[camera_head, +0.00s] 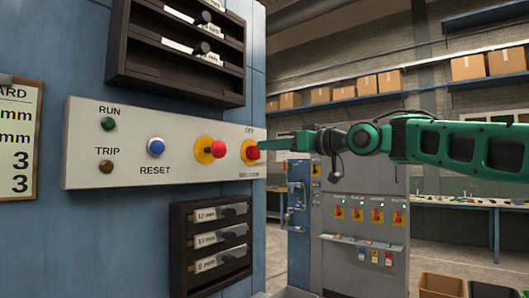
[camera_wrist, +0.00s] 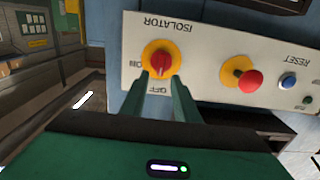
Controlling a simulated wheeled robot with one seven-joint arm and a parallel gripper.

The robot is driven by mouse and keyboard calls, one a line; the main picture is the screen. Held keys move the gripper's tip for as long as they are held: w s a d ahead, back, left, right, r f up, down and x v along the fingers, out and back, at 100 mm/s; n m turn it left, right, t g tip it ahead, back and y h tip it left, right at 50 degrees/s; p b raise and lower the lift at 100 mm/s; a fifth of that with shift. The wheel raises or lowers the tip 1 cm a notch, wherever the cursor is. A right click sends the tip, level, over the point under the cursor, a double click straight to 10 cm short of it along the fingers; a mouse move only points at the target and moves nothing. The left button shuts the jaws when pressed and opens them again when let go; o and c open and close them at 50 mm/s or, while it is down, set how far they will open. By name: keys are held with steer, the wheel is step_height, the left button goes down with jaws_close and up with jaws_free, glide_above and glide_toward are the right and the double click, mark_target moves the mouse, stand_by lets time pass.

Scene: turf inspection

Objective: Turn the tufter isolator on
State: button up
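The isolator (camera_head: 251,152) is a red rotary handle on a round yellow plate, at the right end of a pale control panel (camera_head: 180,178). In the wrist view the isolator (camera_wrist: 161,59) appears upside down, with OFF and ON marked beside the plate. Its handle looks roughly in line with OFF, though the fingers partly crowd it. My gripper (camera_wrist: 160,78) is open, its two green fingers spread at the plate's edge on either side of the handle's line. In the head view my gripper (camera_head: 275,146) reaches in from the right; contact cannot be told.
Beside the isolator is a red mushroom button (camera_head: 218,149), then a blue RESET button (camera_head: 156,147). Dark racks sit above (camera_head: 178,62) and below (camera_head: 177,250). A grey cabinet (camera_head: 345,262) with several similar red-handled switches stands behind, right.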

mark_target(256, 152)
steer(key=shift+x, duration=2)
